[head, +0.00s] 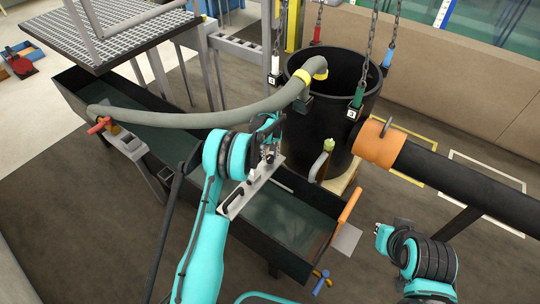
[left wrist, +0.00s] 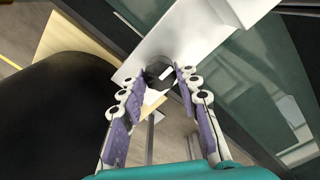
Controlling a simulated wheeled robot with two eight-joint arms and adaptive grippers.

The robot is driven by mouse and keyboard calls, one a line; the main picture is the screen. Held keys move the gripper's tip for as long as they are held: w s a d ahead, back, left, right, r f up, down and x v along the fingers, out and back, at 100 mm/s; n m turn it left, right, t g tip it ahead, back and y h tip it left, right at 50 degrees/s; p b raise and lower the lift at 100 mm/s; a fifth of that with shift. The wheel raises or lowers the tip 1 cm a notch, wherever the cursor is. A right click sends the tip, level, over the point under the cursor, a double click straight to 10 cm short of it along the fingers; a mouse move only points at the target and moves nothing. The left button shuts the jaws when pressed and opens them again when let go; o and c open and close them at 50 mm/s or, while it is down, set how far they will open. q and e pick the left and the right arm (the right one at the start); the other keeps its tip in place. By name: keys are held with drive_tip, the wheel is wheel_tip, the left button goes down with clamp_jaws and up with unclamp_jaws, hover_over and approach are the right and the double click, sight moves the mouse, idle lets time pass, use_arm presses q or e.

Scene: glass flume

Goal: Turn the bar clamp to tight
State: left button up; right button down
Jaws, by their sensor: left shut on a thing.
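A pale metal bar clamp (head: 250,186) lies across the long dark trough, with slots along its top. My left gripper (head: 269,155) is at the clamp's far end, over the trough's edge. In the left wrist view the clamp's plate (left wrist: 205,25) carries a dark, faceted knob (left wrist: 158,72) that sits between the fingertips of my left gripper (left wrist: 160,84). The gripper is shut on this knob; the fingers partly hide its sides.
The trough (head: 300,228) runs diagonally below the clamp. A black barrel (head: 325,125) on chains (head: 369,50) stands close behind my left gripper. A grey hose (head: 200,118) arches over the trough. A black pipe with an orange collar (head: 379,143) is at the right.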

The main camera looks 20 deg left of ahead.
sight(270, 157)
use_arm(q)
drive_tip(key=shift+o, duration=0.2)
drive_tip(key=shift+c, duration=0.2)
drive_tip(key=o, duration=1.2)
drive_tip(key=shift+c, duration=0.2)
drive_tip(key=shift+r, duration=0.1)
wheel_tip(270, 157, up, 12)
